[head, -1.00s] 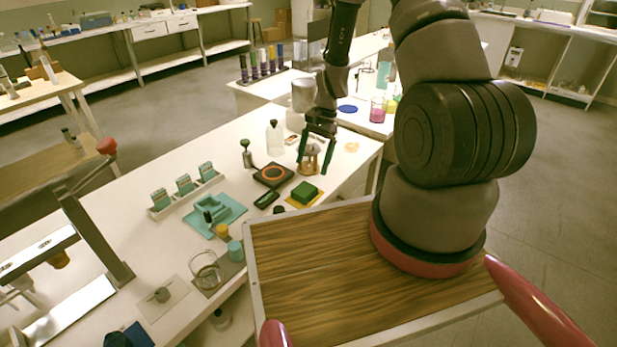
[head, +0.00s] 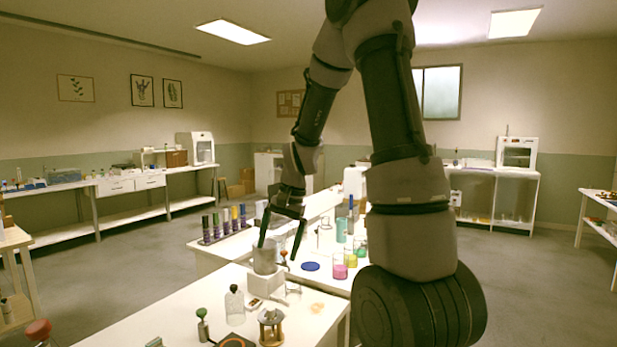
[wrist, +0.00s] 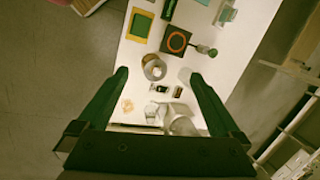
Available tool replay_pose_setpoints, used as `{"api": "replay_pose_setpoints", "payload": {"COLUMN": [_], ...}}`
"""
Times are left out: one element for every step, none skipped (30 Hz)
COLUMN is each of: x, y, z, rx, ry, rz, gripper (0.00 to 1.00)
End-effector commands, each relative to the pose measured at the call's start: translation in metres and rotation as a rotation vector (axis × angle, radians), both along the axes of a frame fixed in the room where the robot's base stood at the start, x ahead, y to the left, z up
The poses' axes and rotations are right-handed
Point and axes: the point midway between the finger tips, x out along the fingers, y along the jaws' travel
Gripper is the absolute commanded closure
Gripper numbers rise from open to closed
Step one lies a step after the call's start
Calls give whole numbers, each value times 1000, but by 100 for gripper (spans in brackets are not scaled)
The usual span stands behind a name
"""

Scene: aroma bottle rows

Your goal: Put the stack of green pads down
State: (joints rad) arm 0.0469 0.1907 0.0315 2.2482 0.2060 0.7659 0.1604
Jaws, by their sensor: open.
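The stack of green pads (wrist: 141,24) lies on a yellow mat (wrist: 130,27) on the white table, near the top of the wrist view. It is out of the head view. My gripper (wrist: 153,76) is open and empty, its two green fingers spread wide above the table. The stack lies beyond the fingertips in the wrist view, apart from them.
A wooden stand (wrist: 154,67) is between the fingertips in the wrist view. Beside it are a black plate with an orange ring (wrist: 176,40) and a green-topped item (wrist: 208,51).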

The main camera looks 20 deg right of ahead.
Motion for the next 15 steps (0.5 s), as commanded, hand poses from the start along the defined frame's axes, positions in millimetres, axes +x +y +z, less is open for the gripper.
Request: {"api": "replay_pose_setpoints", "payload": {"x": [-8, -13, -21, -27, -34, -43, -50, -58, -68, -76, -85, -96, -105, -113, -123], "y": [0, -1, -1, -1, -2, -2, -2, -3, -3, -4, -4, -5, -5, -6, -7], "z": [26, 39, 56, 68, 79, 94, 105, 115, 128, 137, 145, 156, 163, 170, 177], "rx": [-9, -16, -23, -30, -37, -46, -53, -61, -71, -78, -87, -96, -104, -114, -123], "ry": [-53, -80, -114, -140, -166, -202, -227, -253, -287, -314, -340, -374, -398, -422, -453], "rz": [20, 34, 49, 60, 74, 88, 100, 112, 127, 138, 148, 160, 171, 181, 192], "gripper": [0, 0, 0, 0, 0, 0, 0, 0, 0, 0, 0, 0, 0, 0, 0]}}
